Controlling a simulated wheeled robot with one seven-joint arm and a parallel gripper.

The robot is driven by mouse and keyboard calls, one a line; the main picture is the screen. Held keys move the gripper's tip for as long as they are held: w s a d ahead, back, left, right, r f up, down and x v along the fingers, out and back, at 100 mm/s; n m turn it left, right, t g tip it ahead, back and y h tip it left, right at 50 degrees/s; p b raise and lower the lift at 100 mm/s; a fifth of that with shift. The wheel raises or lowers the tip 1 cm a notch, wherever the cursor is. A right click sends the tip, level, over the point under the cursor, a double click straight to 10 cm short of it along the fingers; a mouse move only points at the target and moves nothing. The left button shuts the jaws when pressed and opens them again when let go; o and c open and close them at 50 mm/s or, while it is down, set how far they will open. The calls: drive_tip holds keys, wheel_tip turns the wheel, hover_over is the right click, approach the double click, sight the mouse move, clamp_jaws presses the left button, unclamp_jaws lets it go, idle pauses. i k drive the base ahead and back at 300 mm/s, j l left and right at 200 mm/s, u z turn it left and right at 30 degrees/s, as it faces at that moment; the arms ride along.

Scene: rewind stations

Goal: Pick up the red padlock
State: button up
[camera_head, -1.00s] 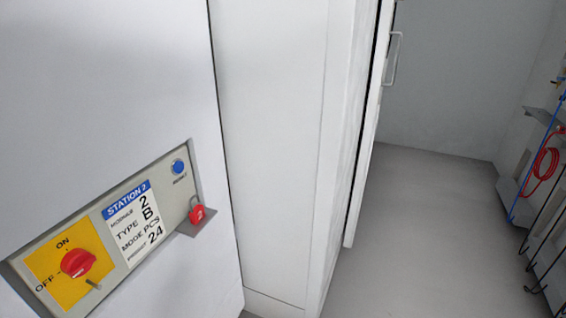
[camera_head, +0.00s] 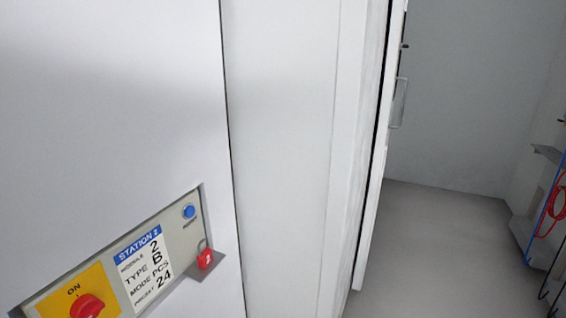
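The red padlock (camera_head: 205,259) sits at the lower left in the head view, on a small grey ledge (camera_head: 211,269) at the right end of the station panel. Its shackle points up, and a pale mark shows on its body. The panel is set into a white cabinet front and is labelled "Station 2". My gripper does not show in this view.
The panel carries a red rotary switch (camera_head: 87,306) on a yellow plate (camera_head: 72,290), a label card (camera_head: 144,266) and a blue button (camera_head: 189,211). A white door with a handle (camera_head: 398,103) stands right of centre. Open grey floor (camera_head: 440,240) lies beyond, with red and blue cables at the right edge.

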sight(204, 258)
drive_tip(key=i+l+u, duration=0.1)
drive_tip(key=i+u, duration=0.15)
drive_tip(key=i, duration=0.15)
drive_tip(key=i+l+u, duration=0.25)
drive_tip(key=i, duration=0.2)
